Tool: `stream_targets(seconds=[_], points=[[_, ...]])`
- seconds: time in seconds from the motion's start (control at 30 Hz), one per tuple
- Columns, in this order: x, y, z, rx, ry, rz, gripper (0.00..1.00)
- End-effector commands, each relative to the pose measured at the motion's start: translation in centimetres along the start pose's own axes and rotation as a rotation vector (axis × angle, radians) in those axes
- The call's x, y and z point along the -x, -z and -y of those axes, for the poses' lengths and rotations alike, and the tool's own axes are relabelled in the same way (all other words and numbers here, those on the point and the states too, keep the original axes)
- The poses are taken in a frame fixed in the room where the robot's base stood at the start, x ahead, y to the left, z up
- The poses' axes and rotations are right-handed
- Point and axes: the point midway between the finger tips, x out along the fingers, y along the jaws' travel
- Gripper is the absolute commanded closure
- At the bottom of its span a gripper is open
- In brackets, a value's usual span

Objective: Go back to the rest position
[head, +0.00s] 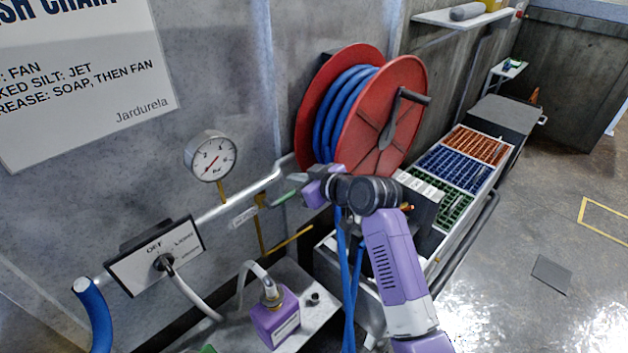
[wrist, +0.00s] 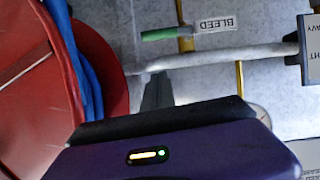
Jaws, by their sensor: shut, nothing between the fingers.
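My purple and dark gripper (head: 298,178) is at the end of my raised arm, in front of the wall pipe and left of the hose reel's hub. Its fingers are together and empty; in the wrist view the dark fingers (wrist: 156,92) point toward the pale pipe. A green-ended bleed handle (wrist: 160,34) with a BLEED tag (wrist: 215,24) is beyond the fingertips, apart from them in that view. The green end also shows close to my gripper in the head view (head: 283,199). Whether they touch there I cannot tell.
A red reel with blue hose (head: 405,95) stands close behind my arm. A pressure gauge (head: 210,156), a selector box (head: 155,256) and a purple soap bottle (head: 274,318) are to the left. Crates of coloured parts (head: 455,165) lie to the right. Open floor is farther right.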

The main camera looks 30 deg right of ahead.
Motion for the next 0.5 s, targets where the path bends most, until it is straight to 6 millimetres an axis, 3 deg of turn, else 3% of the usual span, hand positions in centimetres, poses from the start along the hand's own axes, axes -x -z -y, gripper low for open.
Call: stream_targets(seconds=[0.2,0.5], points=[[3.9,-0.1,-0.3,-0.001,-0.003,-0.002,1.0],[6.4,-0.1,-0.4,-0.001,-0.002,-0.001,1.0]])
